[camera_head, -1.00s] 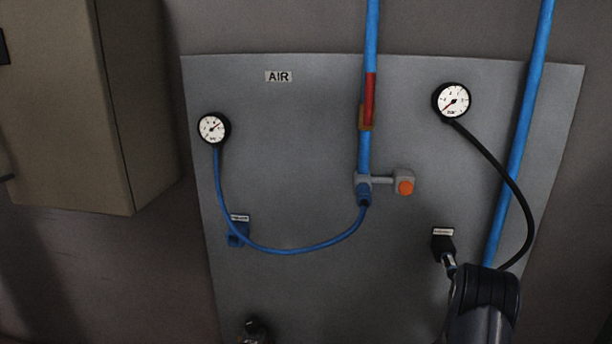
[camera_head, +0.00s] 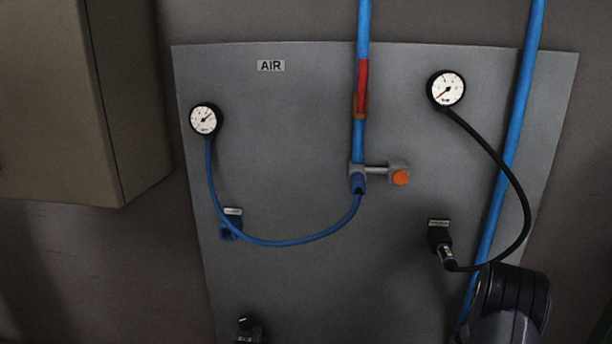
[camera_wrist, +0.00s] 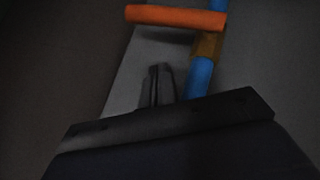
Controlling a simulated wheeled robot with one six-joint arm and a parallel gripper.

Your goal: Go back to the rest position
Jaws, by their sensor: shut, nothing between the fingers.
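My gripper (camera_wrist: 160,72) shows in the wrist view, its two thin dark fingers together with nothing between them. An orange lever (camera_wrist: 176,17) lies crosswise over a brass fitting (camera_wrist: 207,45) on a blue pipe (camera_wrist: 200,78), beyond the fingertips and apart from them. In the head view a dark joint of my arm is at the lower right, over the right blue pipe (camera_head: 515,125). My gripper is out of that view.
The grey panel (camera_head: 290,130) bears a left gauge (camera_head: 205,120), a right gauge (camera_head: 446,89), a red lever (camera_head: 362,85) lying along the middle pipe and an orange knob (camera_head: 400,177). A black hose (camera_head: 513,190) loops near my arm. A beige cabinet (camera_head: 60,100) stands left.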

